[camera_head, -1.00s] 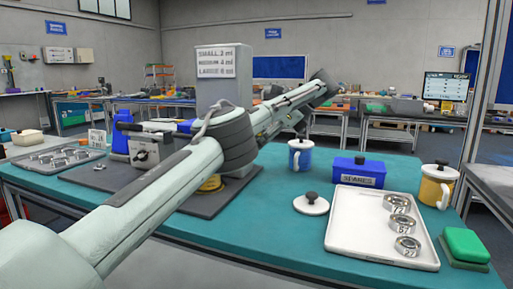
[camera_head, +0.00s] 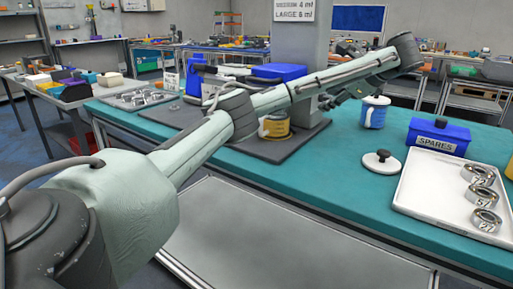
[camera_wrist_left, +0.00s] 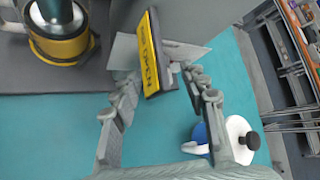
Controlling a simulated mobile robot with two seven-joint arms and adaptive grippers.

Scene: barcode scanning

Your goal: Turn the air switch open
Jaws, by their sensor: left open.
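The air switch (camera_wrist_left: 151,55) shows in the left wrist view as a yellow plate lettered OPEN on a dark lever, standing out beside a grey surface. My left gripper (camera_wrist_left: 163,82) is open, with one finger on each side of the switch's lower end. I cannot tell whether either finger touches it. In the head view my left gripper (camera_head: 345,86) is just right of the grey column (camera_head: 298,45), and I cannot make out the switch there. My right gripper is not in view.
A blue mug (camera_head: 375,113), a loose white lid (camera_head: 381,162), a blue SPARES box (camera_head: 438,137) and a white tray (camera_head: 433,205) with rings stand to the right. A yellow pot (camera_head: 276,124) is below my left arm. The teal front of the table is clear.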

